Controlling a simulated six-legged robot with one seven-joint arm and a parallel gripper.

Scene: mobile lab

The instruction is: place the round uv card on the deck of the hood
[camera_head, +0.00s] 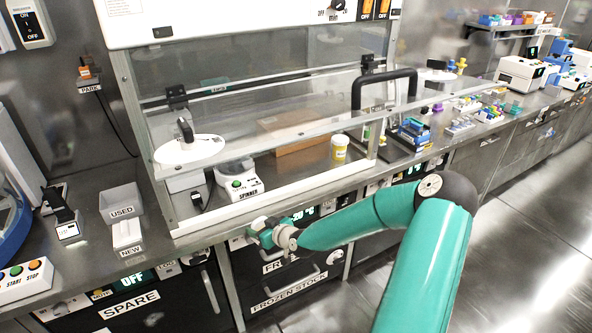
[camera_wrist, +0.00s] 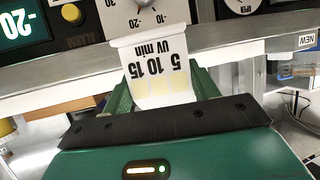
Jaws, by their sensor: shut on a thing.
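A white UV card (camera_wrist: 155,62) shows in the wrist view between the green fingers of my gripper (camera_wrist: 163,95), which is shut on it. The card reads "5 10 15 UV min" upside down, with pale yellow patches near the fingers. Its lower end is hidden by the gripper, and its visible sides look straight. In the head view my gripper (camera_head: 262,232) is in front of the counter edge, outside the hood and over the freezer fronts. The card is too small to make out there. The hood deck (camera_head: 290,182) lies behind a clear sash, with bare surface near its front.
On the deck are a spinner (camera_head: 238,182), a brown panel (camera_head: 298,133) and a yellow tub (camera_head: 339,148). The glass sash (camera_head: 270,125) overhangs the front. The USED bin (camera_head: 121,204) and NEW holder (camera_head: 127,235) stand left.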

